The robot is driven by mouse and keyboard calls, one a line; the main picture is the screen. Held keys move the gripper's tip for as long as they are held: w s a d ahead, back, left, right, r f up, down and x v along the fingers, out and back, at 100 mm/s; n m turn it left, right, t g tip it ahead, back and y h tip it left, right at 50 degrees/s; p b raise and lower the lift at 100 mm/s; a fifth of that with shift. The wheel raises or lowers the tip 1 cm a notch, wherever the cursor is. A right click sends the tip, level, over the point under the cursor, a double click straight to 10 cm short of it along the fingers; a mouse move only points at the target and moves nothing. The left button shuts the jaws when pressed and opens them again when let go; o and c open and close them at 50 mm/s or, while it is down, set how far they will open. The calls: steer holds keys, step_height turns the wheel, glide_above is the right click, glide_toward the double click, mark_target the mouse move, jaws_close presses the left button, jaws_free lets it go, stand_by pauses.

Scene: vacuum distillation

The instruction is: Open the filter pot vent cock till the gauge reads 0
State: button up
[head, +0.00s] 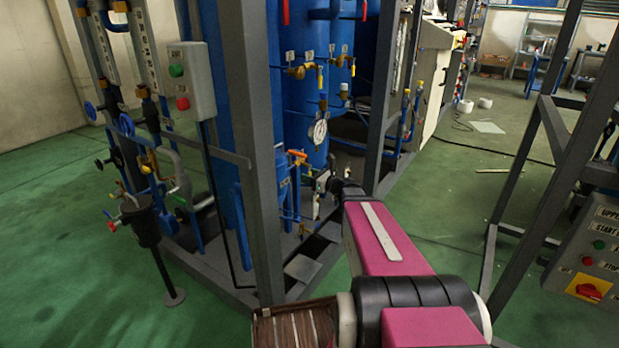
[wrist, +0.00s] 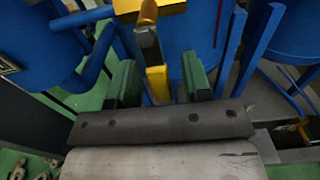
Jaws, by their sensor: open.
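In the wrist view, my gripper (wrist: 158,78) is open, with a green finger on each side. A small cock (wrist: 150,45) with yellow and grey parts shows between the two fingers, with a gap on either side. I cannot tell whether it lies within their depth or just beyond, nor whether it is open or closed. In the head view, my gripper (head: 322,182) is small and low in front of the blue vessels, and the cock cannot be made out there. A round white gauge (head: 319,131) sits above my gripper; its needle is too small to read.
An orange handle (head: 297,154) is just left of my gripper in the head view. A grey frame post (head: 250,150) stands left of my arm. Blue pipes (wrist: 85,50) run close to the left finger.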

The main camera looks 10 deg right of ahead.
jaws_close()
steer(key=shift+w+d+n, duration=0.1)
steer(key=shift+n, duration=0.2)
steer(key=shift+w+d+r+n, duration=0.5)
steer(key=shift+r+n, duration=0.2)
steer(key=shift+n, duration=2.05)
steer(key=shift+w+d+r+n, duration=0.55)
steer(key=shift+r+n, duration=0.1)
steer(key=shift+n, duration=2.05)
steer(key=shift+w+d+r+n, duration=0.5)
steer(key=shift+r+n, duration=0.2)
steer(key=shift+n, duration=2.05)
